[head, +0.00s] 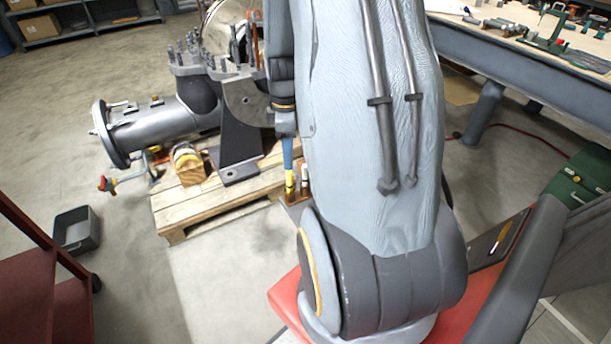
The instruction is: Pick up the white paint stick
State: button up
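A small white upright piece (305,172), which may be the white paint stick, shows on the near right part of the pallet, close to my arm. It is too small to be sure, and my arm hides the area to its right. My gripper (290,185) hangs down just left of it, at the end of my arm's wrist. A blue part and a yellow and dark lower end show there. I cannot tell whether the fingers are apart or hold anything.
A wooden pallet (207,208) carries a grey split casing (197,95) with a flanged pipe. A grey bin (77,230) stands on the floor at left. A workbench (520,50) with tools is at upper right. Floor in front of the pallet is clear.

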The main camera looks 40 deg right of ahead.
jog(key=shift+s+d+f+n+p, duration=0.1)
jog(key=shift+d+f+n+p, duration=0.25)
jog(key=shift+d+f, duration=1.05)
jog(key=shift+d+f+n+p, duration=0.25)
jog(key=shift+d+f+n, duration=0.3)
jog(key=shift+f, duration=1.5)
jog(key=shift+s+d+f+n+p, duration=0.1)
jog(key=shift+d+f+n+p, duration=0.2)
jog(key=shift+d+f, duration=1.1)
jog(key=shift+w+a+f, duration=0.1)
jog(key=shift+a+f, duration=0.25)
grip_shut()
